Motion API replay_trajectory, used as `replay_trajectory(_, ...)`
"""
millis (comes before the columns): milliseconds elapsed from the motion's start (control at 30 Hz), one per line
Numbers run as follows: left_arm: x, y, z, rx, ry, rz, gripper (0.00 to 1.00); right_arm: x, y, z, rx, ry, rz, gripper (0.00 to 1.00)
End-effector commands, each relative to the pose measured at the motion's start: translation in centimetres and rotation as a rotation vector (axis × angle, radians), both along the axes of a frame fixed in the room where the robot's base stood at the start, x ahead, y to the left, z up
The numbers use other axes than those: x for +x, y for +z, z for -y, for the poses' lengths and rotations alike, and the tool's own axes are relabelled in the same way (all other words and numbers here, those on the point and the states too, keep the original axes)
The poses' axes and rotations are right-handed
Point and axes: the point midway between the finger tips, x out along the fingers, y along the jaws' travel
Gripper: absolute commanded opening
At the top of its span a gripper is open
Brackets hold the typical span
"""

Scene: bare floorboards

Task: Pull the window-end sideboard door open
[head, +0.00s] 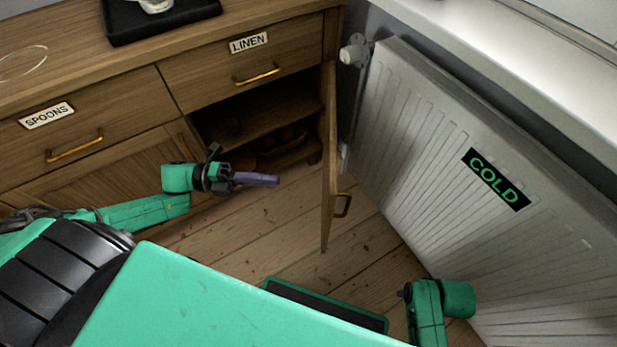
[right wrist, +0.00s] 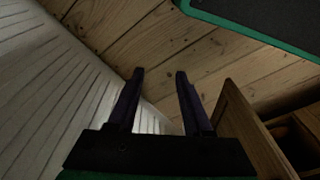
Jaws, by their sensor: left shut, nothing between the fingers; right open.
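The window-end sideboard door (head: 329,150) stands swung well out from the sideboard, under the LINEN drawer, close to the radiator. Its brass handle (head: 343,205) is on the radiator side. The door also shows at the lower right of the right wrist view (right wrist: 245,130). My left gripper (head: 277,180) is shut and empty in front of the open compartment, left of the door and apart from it. My right gripper (right wrist: 160,73) is open with nothing between its fingers, near the radiator and the door. In the head view its fingers cannot be made out.
A white radiator (head: 450,190) marked COLD stands right of the door, leaving a narrow gap. The open compartment holds a shelf (head: 260,110) and dark round items below. A black tray (head: 160,22) lies on the sideboard top. Floorboards (head: 290,225) are bare before the compartment.

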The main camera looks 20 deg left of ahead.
Motion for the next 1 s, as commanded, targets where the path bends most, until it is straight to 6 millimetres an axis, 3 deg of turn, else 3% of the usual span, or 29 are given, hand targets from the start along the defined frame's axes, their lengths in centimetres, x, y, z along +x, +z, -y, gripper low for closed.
replay_trajectory(300, 2.1, 0.0, 6.8, -0.004, 0.000, 0.002, 0.00, 0.3, 1.1, -0.2, 0.005, 0.005, 0.004, 0.50)
replay_trajectory(500, 3.1, 0.0, 9.9, -0.002, 0.001, 0.001, 0.00, 0.4, 1.8, -0.4, 0.008, 0.007, 0.006, 0.50)
replay_trajectory(1000, 3.4, 0.1, 11.2, -0.003, 0.011, -0.002, 0.00, 0.4, 2.4, -0.4, 0.011, 0.006, 0.009, 0.50)
